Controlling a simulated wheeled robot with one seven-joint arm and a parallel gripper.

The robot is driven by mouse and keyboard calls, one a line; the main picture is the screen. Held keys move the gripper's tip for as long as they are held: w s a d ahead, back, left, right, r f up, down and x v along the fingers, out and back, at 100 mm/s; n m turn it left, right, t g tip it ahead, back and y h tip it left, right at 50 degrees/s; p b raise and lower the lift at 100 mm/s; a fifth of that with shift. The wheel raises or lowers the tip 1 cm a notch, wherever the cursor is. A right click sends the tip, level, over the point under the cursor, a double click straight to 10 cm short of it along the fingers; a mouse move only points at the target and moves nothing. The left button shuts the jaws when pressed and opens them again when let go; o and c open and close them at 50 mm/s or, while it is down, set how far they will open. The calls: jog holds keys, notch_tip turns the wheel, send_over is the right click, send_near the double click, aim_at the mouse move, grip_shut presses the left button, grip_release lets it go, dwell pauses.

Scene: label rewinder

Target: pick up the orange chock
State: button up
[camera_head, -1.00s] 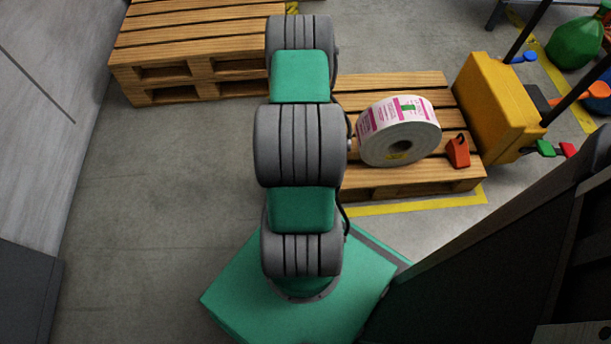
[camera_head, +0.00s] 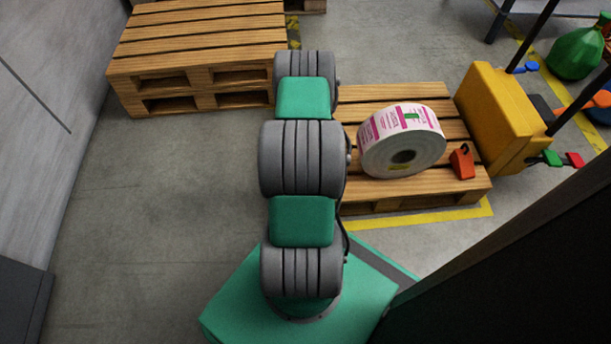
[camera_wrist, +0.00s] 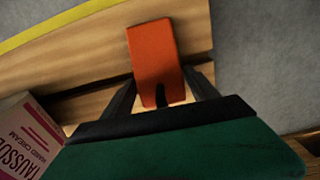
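The orange chock (camera_head: 462,162) stands on the right end of the low wooden pallet (camera_head: 418,193), just right of the big label roll (camera_head: 402,142). In the wrist view the chock (camera_wrist: 153,52) lies ahead, between the lines of my two dark fingers. My gripper (camera_wrist: 160,78) looks open, one finger on each side of the chock's outline. I see no sign of it gripping the chock; the exact gap cannot be judged. The gripper does not show in the head view. Part of the label roll (camera_wrist: 25,140) shows at the wrist view's lower left.
A yellow block-shaped unit (camera_head: 503,118) with coloured levers stands close right of the chock. A taller pallet stack (camera_head: 195,60) is at the back left. A green bag (camera_head: 577,52) lies at the far right. Grey floor (camera_head: 150,210) at the left is clear.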

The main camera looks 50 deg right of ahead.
grip_shut()
dwell(0.5)
